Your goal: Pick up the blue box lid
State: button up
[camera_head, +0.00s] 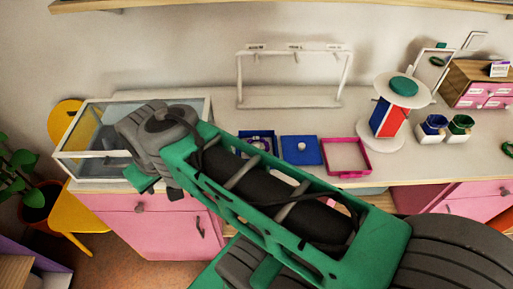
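The blue box lid (301,150) is a flat blue square with a pale round knob in its middle. It lies on the white counter, between a dark blue open box (260,136) and a pink open tray (348,172). My green arm passes in front of the counter and partly covers the blue box. My gripper (157,186) is at the far left end of the arm, over the counter's front edge and well left of the lid. Only small parts of it show below the wrist, so its opening is unclear. Nothing is seen held in it.
A glass case (90,140) stands at the left, close to my wrist. A white rack (290,98) stands behind the lid. A red and blue display (385,118), small pots (432,130) and pink drawers (485,94) are to the right. A yellow chair (75,215) is at the left.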

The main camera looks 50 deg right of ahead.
aim_at(297, 150)
jog(key=u, duration=1.45)
jog(key=k, duration=0.9)
jog(key=z, duration=0.4)
